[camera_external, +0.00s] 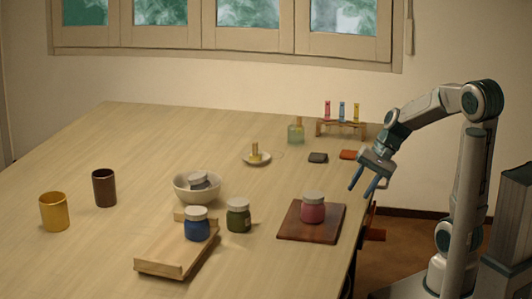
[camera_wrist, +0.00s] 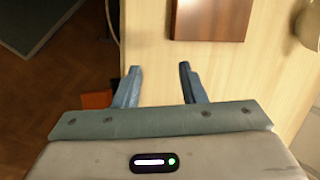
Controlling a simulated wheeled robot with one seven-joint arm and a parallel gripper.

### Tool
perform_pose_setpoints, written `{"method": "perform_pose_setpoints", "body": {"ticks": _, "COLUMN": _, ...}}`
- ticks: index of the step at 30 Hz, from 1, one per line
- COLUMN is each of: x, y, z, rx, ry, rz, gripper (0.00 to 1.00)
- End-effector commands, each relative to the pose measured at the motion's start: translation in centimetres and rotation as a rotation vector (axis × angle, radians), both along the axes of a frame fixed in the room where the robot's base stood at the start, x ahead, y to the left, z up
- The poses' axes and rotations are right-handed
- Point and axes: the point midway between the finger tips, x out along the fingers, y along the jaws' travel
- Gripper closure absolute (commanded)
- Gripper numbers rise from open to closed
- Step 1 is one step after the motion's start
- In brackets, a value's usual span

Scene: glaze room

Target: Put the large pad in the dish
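Two small flat pads lie near the table's far right edge. One is dark grey (camera_external: 318,157) and the other is orange-red (camera_external: 346,154); they look close in size, and I cannot tell surely which is larger. A shallow pale dish (camera_external: 246,160) lies left of them, with a small brass-coloured piece (camera_external: 255,153) standing in it. My gripper (camera_external: 363,186) is open and empty, pointing down by the table's right edge, nearer the camera than the pads. In the wrist view, my gripper (camera_wrist: 159,84) has its blue fingers apart with nothing between them. Neither pad shows clearly there.
A brown board (camera_external: 290,232) bears a pink jar (camera_external: 313,211); the board also shows in the wrist view (camera_wrist: 210,18). A bowl (camera_external: 190,195), blue and green jars, a wooden tray (camera_external: 160,262) and cups stand left. A vial rack (camera_external: 341,131) stands behind the pads.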

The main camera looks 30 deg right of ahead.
Motion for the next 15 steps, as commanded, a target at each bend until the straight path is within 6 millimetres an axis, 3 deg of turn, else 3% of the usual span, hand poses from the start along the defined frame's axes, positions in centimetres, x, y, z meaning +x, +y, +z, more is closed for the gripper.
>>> {"method": "perform_pose_setpoints", "body": {"ticks": 1, "x": -1.7, "y": -1.1, "z": 0.0, "rx": -0.079, "ry": -0.035, "rz": 0.068, "gripper": 0.63}}
{"method": "perform_pose_setpoints", "body": {"ticks": 6, "x": -6.0, "y": -5.3, "z": -0.6, "rx": -0.342, "ry": -0.126, "rz": 0.294, "gripper": 0.63}}
{"method": "perform_pose_setpoints", "body": {"ticks": 10, "x": -7.9, "y": -7.8, "z": -0.8, "rx": -0.486, "ry": -0.168, "rz": 0.418, "gripper": 0.63}}
{"method": "perform_pose_setpoints", "body": {"ticks": 15, "x": -8.9, "y": -9.3, "z": -0.8, "rx": -0.569, "ry": -0.187, "rz": 0.487, "gripper": 0.63}}
